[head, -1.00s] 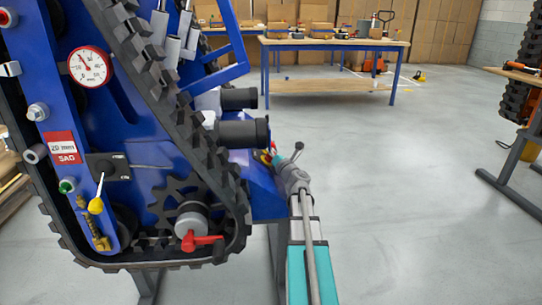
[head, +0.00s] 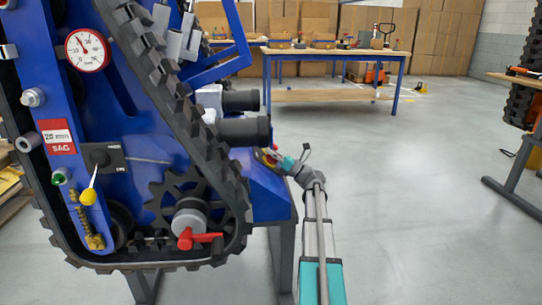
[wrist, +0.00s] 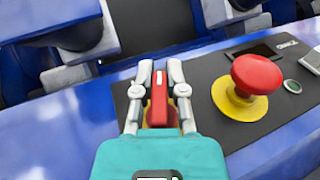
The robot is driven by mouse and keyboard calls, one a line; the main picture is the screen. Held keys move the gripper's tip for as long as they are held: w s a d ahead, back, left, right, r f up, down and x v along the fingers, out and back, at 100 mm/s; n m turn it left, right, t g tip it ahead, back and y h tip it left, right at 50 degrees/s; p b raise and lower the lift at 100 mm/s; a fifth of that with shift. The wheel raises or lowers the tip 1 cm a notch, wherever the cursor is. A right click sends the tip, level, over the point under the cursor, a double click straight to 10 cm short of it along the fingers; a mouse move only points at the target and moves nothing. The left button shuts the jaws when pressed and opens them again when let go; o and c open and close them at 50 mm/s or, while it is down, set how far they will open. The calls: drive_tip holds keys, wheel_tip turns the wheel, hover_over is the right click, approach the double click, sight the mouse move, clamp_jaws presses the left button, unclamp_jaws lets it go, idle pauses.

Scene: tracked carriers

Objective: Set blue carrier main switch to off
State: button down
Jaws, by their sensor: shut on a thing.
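The blue carrier (head: 120,125) fills the left of the head view. Its main switch (wrist: 159,100) shows in the wrist view as a red handle over a yellow base on a dark panel. My gripper (wrist: 158,92) has one finger on each side of the red handle and is shut on it. The handle points away from the palm, roughly in line with the fingers. In the head view my gripper (head: 272,160) is at the carrier's right end, small and partly hidden, so the switch is hard to make out there.
A red mushroom button (wrist: 256,75) on a yellow base stands just right of my gripper on the same panel. Black cylinders (head: 243,131) jut out above the panel. A red-handled valve (head: 200,239) sits low on the carrier. Open floor (head: 420,200) lies to the right.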

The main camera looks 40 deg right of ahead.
drive_tip(key=shift+n+g+y, duration=0.6)
drive_tip(key=shift+n+y, duration=0.3)
drive_tip(key=shift+y, duration=0.3)
drive_tip(key=c, duration=0.7)
unclamp_jaws()
